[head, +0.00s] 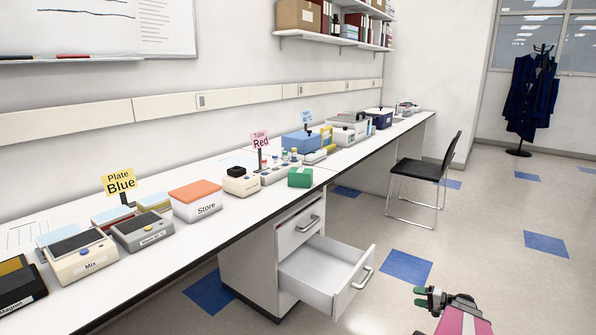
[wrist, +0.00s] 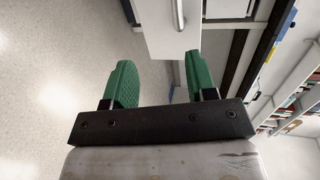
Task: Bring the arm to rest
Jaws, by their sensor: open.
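My gripper (head: 430,297) is at the lower right of the head view, over the floor and to the right of the open drawer. In the wrist view my gripper (wrist: 158,82) shows two green fingers spread apart with nothing between them. The open drawer (head: 318,275) is pulled out below the bench and looks empty. Its front and handle (wrist: 179,15) show beyond the fingers in the wrist view. The gripper looks apart from the handle.
The long bench (head: 215,235) holds several devices, a Store box (head: 196,203) and sign stands. A black chair (head: 422,170) stands beyond the drawer. A coat stand (head: 519,150) is at the far right.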

